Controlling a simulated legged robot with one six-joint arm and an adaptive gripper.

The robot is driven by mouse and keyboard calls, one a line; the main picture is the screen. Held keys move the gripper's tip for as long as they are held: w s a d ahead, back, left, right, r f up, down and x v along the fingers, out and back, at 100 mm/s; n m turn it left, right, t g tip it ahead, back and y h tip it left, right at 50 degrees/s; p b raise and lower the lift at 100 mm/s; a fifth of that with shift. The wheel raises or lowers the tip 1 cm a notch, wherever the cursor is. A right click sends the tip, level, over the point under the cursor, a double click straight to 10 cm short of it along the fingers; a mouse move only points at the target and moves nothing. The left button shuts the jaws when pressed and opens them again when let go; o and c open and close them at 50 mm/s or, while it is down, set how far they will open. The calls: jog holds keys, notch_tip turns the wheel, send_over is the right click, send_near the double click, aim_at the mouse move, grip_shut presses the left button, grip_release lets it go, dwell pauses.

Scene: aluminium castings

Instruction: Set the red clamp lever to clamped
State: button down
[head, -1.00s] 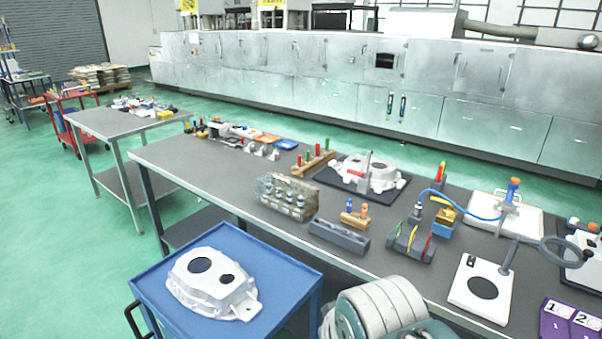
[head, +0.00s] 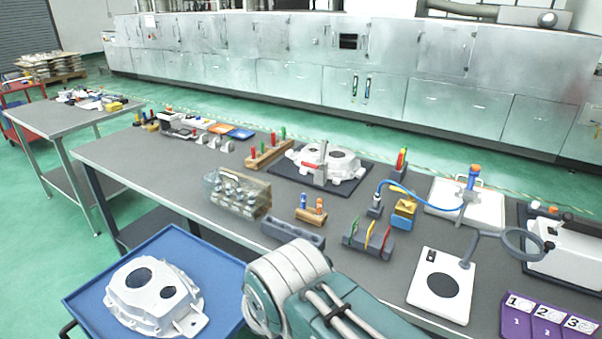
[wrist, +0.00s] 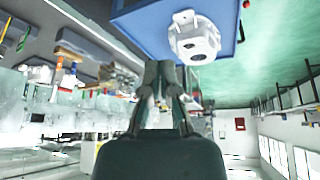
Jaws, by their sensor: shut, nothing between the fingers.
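The red clamp lever (head: 323,151) stands roughly upright at the front of a white aluminium casting (head: 343,161). The casting sits on a dark fixture plate (head: 281,174) toward the back of the long grey bench. The lever is small here, so its exact setting is hard to read. My gripper (wrist: 160,68) shows in the wrist view with its fingers together and nothing between them. It is well apart from the lever, which I cannot make out in the wrist view. In the head view my arm shows at the bottom, but the gripper does not.
A blue cart (head: 78,298) with another casting (head: 152,293) stands in front of the bench. A clear box of parts (head: 238,194), a grey block (head: 292,233) and a coloured-card rack (head: 368,240) stand on the bench's near side. A blue hose (head: 420,200) lies to the right.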

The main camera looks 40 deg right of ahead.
jog(key=w+d+f+n+g+h, duration=0.3)
jog(key=w+d+n+h, duration=0.8)
jog(key=w+d, duration=1.3)
jog(key=w+d+f+n+t+h, duration=0.1)
jog(key=w+d+f+n, duration=0.1)
jog(key=w+f+n, duration=0.1)
jog(key=w+d+f+n+t+h, duration=0.2)
jog(key=w+d+f+n, duration=0.1)
jog(key=w, duration=0.5)
jog(key=w+d+f+n+t+h, duration=0.1)
jog(key=w+d+f+n+h, duration=0.1)
jog(key=w+f+n, duration=0.3)
jog(key=shift+w+d+f, duration=0.4)
jog(key=shift+w+f, duration=0.15)
jog(key=shift+f, duration=0.25)
